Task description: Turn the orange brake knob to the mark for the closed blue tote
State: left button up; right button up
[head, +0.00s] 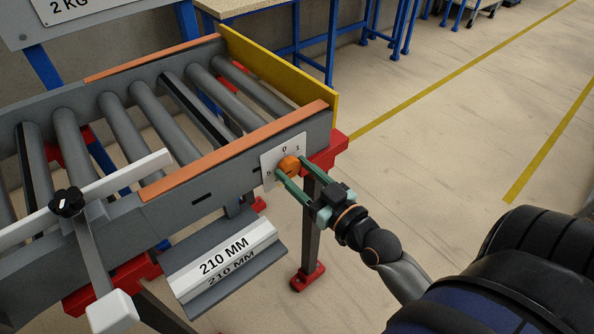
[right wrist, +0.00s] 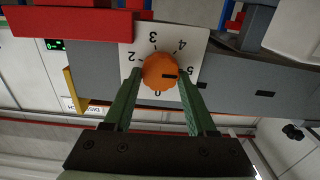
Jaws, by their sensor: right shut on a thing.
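The orange brake knob (head: 289,165) sits on a white dial plate (head: 270,158) on the side of the conveyor near its end. My right gripper (head: 292,172) is shut on the knob, with one green finger on each side. In the right wrist view, the knob (right wrist: 158,68) lies between the fingers, and the plate (right wrist: 196,38) shows upside-down digits around it. A dark line on the knob points right, toward the 5. The 1 is not clearly seen. No blue tote is visible. My left gripper is not in view.
The roller conveyor (head: 120,115) has orange side strips and a yellow end plate (head: 280,68). A "210 MM" sign (head: 225,258) hangs below it, left of my gripper. A red-footed leg (head: 308,278) stands under the knob. The floor to the right is clear.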

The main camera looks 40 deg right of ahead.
jog(key=shift+c, duration=0.7)
jog(key=shift+r, duration=0.1)
